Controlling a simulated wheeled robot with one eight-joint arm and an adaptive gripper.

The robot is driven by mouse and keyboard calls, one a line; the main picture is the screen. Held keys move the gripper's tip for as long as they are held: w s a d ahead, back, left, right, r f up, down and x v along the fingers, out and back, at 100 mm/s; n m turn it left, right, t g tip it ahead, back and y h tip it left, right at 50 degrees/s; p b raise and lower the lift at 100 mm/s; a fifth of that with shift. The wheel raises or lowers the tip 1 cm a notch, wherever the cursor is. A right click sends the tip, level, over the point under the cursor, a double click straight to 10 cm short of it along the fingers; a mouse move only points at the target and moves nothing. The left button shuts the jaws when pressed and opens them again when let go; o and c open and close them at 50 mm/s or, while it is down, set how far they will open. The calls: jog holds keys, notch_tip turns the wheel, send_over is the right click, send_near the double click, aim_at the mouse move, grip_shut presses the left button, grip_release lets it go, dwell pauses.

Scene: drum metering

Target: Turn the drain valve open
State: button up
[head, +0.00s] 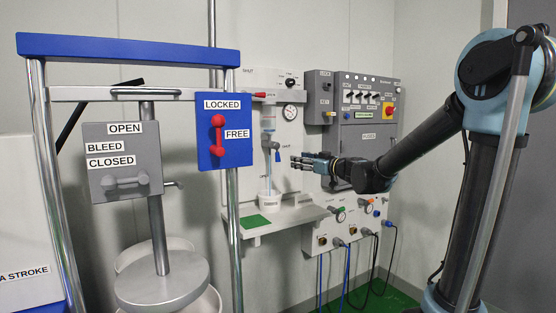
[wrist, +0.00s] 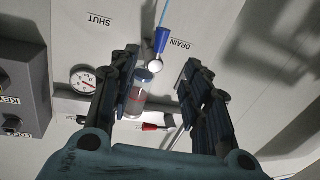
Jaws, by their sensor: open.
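The drain valve's blue handle (head: 277,155) hangs below the glass cylinder (head: 268,125) on the white wall panel. In the wrist view, which looks upside down, the blue handle (wrist: 161,40) sits by a round silver end, between the labels SHUT (wrist: 100,19) and DRAIN (wrist: 180,43). My gripper (head: 298,162) is open and empty, to the right of the handle in the head view. In the wrist view the handle shows between the spread fingers of my gripper (wrist: 160,62), apparently beyond their tips, with no contact visible.
A pressure gauge (head: 290,111) and a red lever (head: 262,95) are above the valve; a grey switch box (head: 367,110) is to the right. A small shelf (head: 285,217) juts out below. A frame with a blue LOCKED/FREE plate (head: 225,150) stands at left.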

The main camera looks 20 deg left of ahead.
aim_at(278, 160)
jog(key=x, duration=1.4)
jog(key=shift+a, duration=0.25)
